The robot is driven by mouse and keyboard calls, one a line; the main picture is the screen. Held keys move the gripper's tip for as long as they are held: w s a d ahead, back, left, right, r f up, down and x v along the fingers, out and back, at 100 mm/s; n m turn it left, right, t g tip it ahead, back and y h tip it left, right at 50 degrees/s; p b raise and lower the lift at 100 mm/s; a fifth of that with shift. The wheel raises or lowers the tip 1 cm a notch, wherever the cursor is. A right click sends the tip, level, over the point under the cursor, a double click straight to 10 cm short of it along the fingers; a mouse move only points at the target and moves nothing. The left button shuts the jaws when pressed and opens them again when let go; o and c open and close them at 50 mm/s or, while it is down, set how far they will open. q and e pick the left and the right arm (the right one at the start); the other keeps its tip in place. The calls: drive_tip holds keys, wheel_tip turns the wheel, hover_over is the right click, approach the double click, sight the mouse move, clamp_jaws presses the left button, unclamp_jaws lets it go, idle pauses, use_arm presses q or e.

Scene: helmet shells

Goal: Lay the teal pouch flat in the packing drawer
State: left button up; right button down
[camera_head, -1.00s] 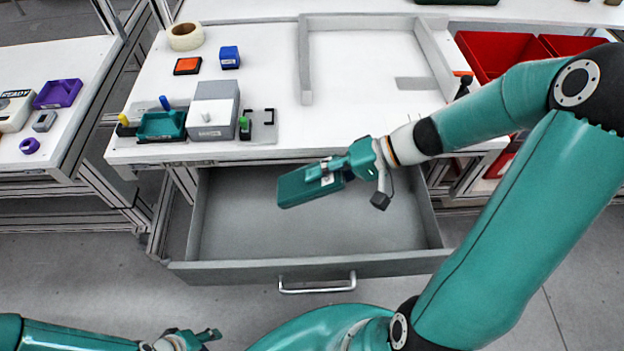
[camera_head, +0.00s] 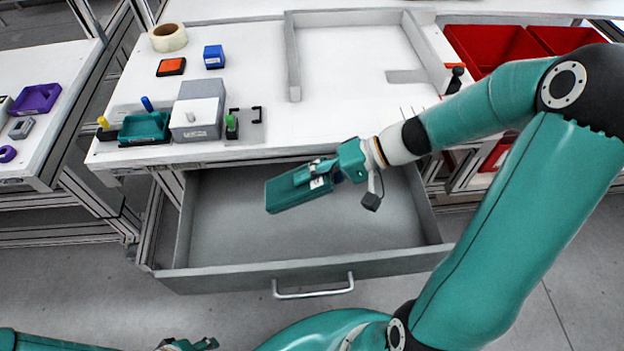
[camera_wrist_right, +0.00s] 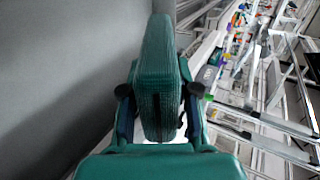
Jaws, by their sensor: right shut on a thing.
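The teal pouch (camera_head: 290,193) is a flat, thick slab held over the open grey packing drawer (camera_head: 235,240), near its back middle. My right gripper (camera_head: 318,176) is shut on the pouch's right end. In the right wrist view the pouch (camera_wrist_right: 159,75) stands edge-on between the two fingers. I cannot tell how much gap is between the pouch and the drawer floor. My left gripper (camera_head: 190,344) shows at the bottom edge, mostly cut off, away from the drawer.
The drawer floor in view is bare; its front wall has a handle (camera_head: 313,290). The white table (camera_head: 330,125) above holds a grey box (camera_head: 195,118), a teal tray (camera_head: 145,128), a tape roll (camera_head: 168,37) and stamp-like blocks. Red bins (camera_head: 495,48) stand at the right.

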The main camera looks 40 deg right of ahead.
drive_tip(key=shift+f+b, duration=6.7)
drive_tip(key=shift+b, duration=0.35)
drive_tip(key=c, duration=0.8)
unclamp_jaws()
drive_tip(key=shift+o, duration=0.2)
drive_tip(key=v, duration=1.2)
